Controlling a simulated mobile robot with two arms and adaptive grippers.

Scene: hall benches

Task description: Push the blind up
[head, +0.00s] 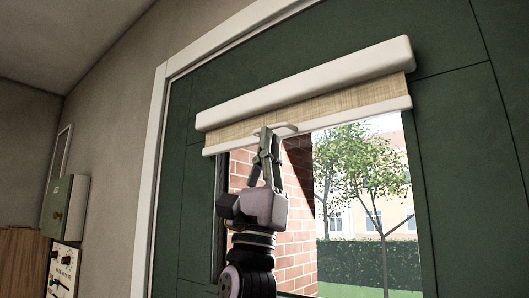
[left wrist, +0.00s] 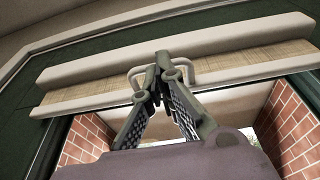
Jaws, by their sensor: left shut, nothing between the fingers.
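The blind (head: 330,104) is a tan woven strip, mostly rolled up under a cream head box (head: 310,82), with a white bottom bar (head: 365,111). In the head view my left gripper (head: 265,132) points upward at the bar's pale handle (head: 288,130). Its fingers are shut with nothing between them. In the left wrist view the fingertips (left wrist: 162,58) overlap the looped handle (left wrist: 187,77) on the bottom bar (left wrist: 255,70). I cannot tell whether they touch it. My right gripper is out of view.
The blind hangs over a window in a green panel (head: 468,170) with a white frame (head: 157,130). A brick wall (head: 297,215) and a tree (head: 365,170) show through the window. Grey-green boxes (head: 65,208) hang on the wall at left.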

